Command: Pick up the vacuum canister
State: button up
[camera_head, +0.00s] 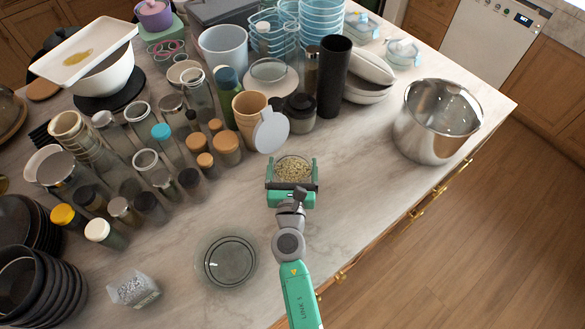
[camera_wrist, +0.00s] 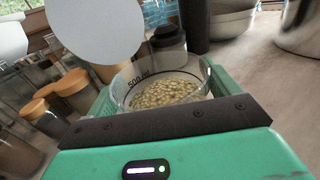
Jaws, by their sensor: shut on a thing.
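The vacuum canister (camera_head: 293,169) appears to be the clear container of pale grains near the counter's front edge. In the wrist view, the canister (camera_wrist: 165,90) shows a "500 ml" mark on its wall. A round grey-white disc (camera_head: 271,131), like a lid, stands tilted up at its back left; I cannot tell whether it is attached. My green gripper (camera_head: 292,174) is shut on the canister, with a finger on either side of it. The canister's lower part is hidden by my gripper, and I cannot tell whether its base touches the counter.
A tan cup (camera_head: 249,108), dark-lidded jar (camera_head: 299,112) and tall black cylinder (camera_head: 333,78) stand close behind. Several lidded jars crowd the left. A steel pot (camera_head: 436,122) stands right, a glass bowl (camera_head: 226,260) front left. The counter between canister and pot is clear.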

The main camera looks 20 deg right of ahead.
aim_at(292, 164)
notch_tip(292, 164, up, 3)
jog(key=shift+p, duration=0.85)
jog(key=shift+s+r, duration=0.2)
jog(key=shift+r, duration=0.05)
jog(key=s+a+r+p, duration=0.1)
jog(key=s+a, duration=0.2)
jog(key=s, duration=1.2)
jog(key=shift+p, duration=0.4)
jog(key=shift+s+r, duration=0.1)
jog(key=shift+s, duration=0.1)
